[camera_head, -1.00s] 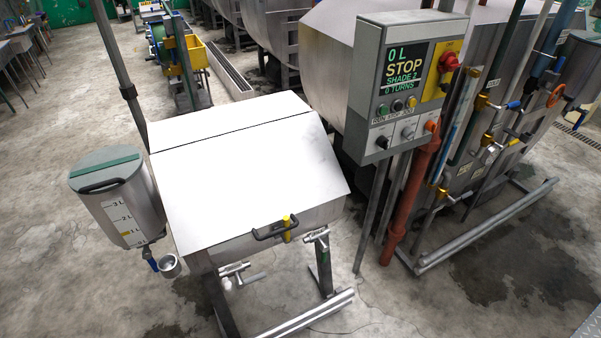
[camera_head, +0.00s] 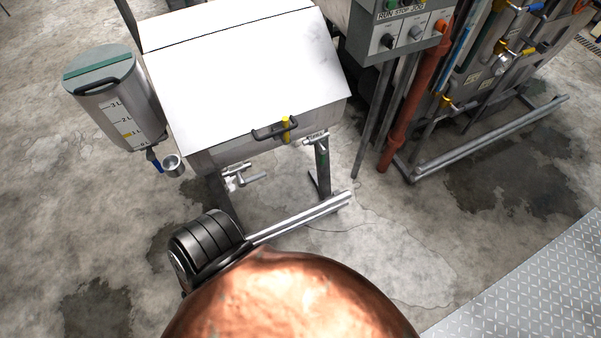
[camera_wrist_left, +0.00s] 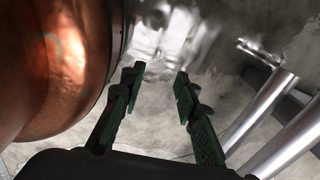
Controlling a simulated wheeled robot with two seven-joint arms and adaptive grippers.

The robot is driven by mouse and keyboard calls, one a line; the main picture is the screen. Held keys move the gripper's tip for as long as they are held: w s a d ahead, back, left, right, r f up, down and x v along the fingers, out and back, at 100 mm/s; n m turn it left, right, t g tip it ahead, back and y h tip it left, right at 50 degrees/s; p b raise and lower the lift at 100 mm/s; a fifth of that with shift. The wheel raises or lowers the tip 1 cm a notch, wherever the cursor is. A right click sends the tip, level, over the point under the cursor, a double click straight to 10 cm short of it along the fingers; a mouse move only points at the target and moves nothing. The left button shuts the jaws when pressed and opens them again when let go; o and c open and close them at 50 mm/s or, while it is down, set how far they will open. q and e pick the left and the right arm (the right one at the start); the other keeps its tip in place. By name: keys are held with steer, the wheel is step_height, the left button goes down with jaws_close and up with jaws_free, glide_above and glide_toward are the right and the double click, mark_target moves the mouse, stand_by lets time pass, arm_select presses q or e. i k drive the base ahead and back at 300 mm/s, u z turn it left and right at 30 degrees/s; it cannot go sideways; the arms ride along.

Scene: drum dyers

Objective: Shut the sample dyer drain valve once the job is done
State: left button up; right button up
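The sample dyer (camera_head: 235,75) is a steel box with a sloped lid in the head view; its lid is down. Under its front is a steel valve with a short pipe (camera_head: 243,178). A second small fitting with a label (camera_head: 317,141) sits at the right leg. I cannot tell from these views which is the drain valve or whether it is open. In the left wrist view, my left gripper (camera_wrist_left: 159,82) is open and empty, its green-padded fingers apart. A metal pipe fitting (camera_wrist_left: 262,52) is beyond it, to the right. My right gripper is not in view.
A graduated tank (camera_head: 122,105) with a blue-handled tap and metal cup (camera_head: 173,166) stands at left. The control panel (camera_head: 400,35) and a red pipe (camera_head: 412,105) are at right. A copper-coloured rounded shape (camera_head: 290,300) blocks the lower middle.

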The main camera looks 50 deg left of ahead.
mark_target(242, 182)
steer(key=z, duration=0.3)
steer(key=k, duration=1.1)
steer(key=u, duration=1.65)
steer(key=i, duration=0.5)
